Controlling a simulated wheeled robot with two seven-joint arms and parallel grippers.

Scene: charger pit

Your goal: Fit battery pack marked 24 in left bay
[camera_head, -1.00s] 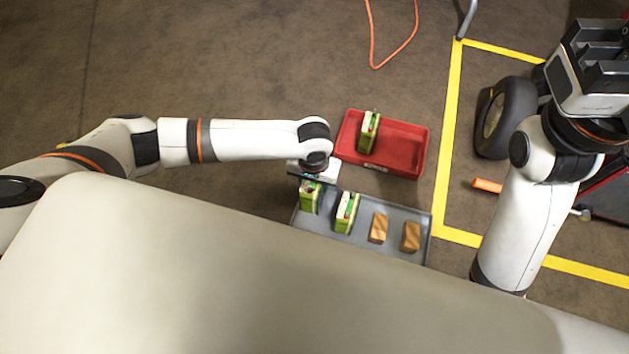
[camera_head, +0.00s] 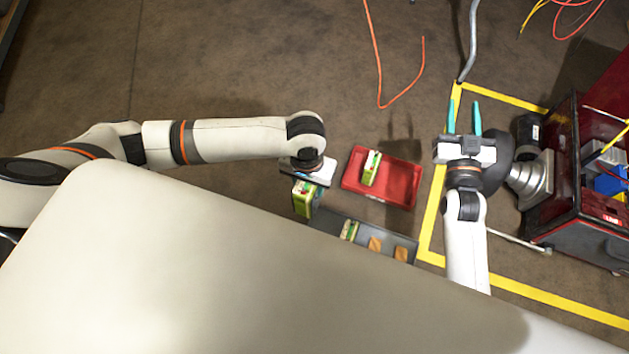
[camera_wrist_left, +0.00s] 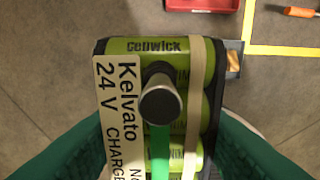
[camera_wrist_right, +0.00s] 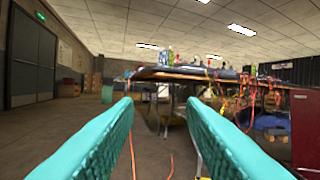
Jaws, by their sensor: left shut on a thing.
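My left gripper (camera_head: 307,178) is shut on a green battery pack (camera_head: 302,200), held upright above the left end of the grey tray. In the left wrist view this pack (camera_wrist_left: 150,155) has green cells, a black knob, a cream strap and a label reading "Kelvato 24 V"; the teal fingers are either side of it. A second green pack (camera_head: 349,230) stands in the grey tray (camera_head: 372,237). A third (camera_head: 371,168) stands at the left in the red tray (camera_head: 402,186). No left bay can be made out for certain. My right gripper (camera_head: 464,118) is open and empty, also in its wrist view (camera_wrist_right: 163,110).
Two wooden blocks (camera_head: 375,244) sit in the grey tray, partly hidden by my body. The red tray's right part is empty. Yellow floor tape (camera_head: 432,215) runs to its right, with a dark red cart (camera_head: 565,180) beyond. An orange cable (camera_head: 378,70) lies behind.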

